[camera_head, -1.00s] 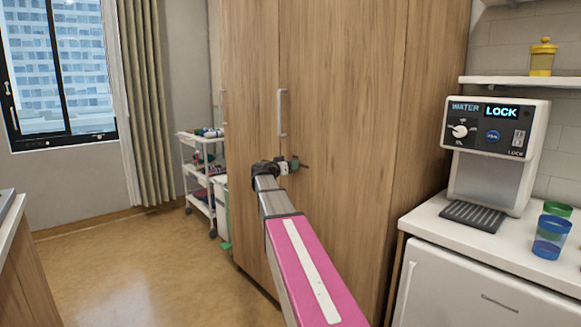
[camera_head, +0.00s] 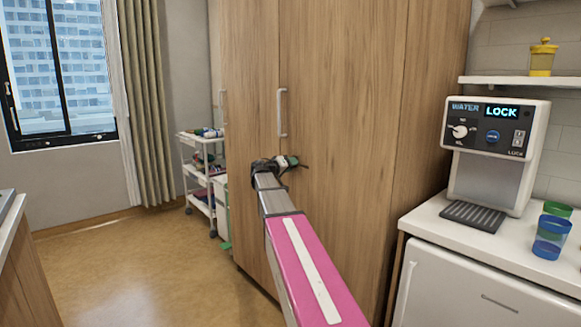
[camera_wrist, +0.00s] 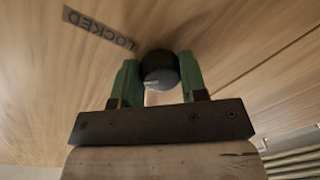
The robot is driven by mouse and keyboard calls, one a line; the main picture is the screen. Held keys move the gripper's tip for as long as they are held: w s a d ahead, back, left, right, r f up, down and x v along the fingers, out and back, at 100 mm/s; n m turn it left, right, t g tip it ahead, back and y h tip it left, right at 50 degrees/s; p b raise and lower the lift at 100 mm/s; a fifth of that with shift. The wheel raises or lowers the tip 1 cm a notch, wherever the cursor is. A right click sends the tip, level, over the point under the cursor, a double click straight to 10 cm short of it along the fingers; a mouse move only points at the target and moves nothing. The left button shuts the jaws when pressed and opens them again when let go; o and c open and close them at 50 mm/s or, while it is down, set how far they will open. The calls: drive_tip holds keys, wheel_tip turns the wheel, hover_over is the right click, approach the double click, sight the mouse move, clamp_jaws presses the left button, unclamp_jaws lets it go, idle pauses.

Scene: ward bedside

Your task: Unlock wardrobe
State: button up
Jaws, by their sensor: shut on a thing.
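The wooden wardrobe (camera_head: 340,100) stands tall in the middle of the head view, its doors closed, with a pale vertical handle (camera_head: 283,112). My gripper (camera_head: 297,162) is at the wardrobe front below this handle. A "LOCKED" label (camera_wrist: 98,30) is on the wood beside the knob, upside down in this view. The knob is hidden by my gripper in the head view.
A white counter (camera_head: 430,215) with a water dispenser (camera_head: 495,150) and cups (camera_head: 552,238) stands to the right. A white trolley (camera_head: 200,175) stands left of the wardrobe. The floor (camera_head: 150,270) at left is clear.

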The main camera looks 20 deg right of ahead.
drive_tip(key=n, duration=0.5)
drive_tip(key=shift+g, duration=0.3)
drive_tip(key=n, duration=0.4)
drive_tip(key=shift+w+n+g, duration=0.1)
drive_tip(key=shift+n+g, duration=0.2)
drive_tip(key=o, duration=0.9)
drive_tip(key=v, duration=1.1)
drive_tip(key=shift+f, duration=0.1)
drive_tip(key=shift+f, duration=0.1)
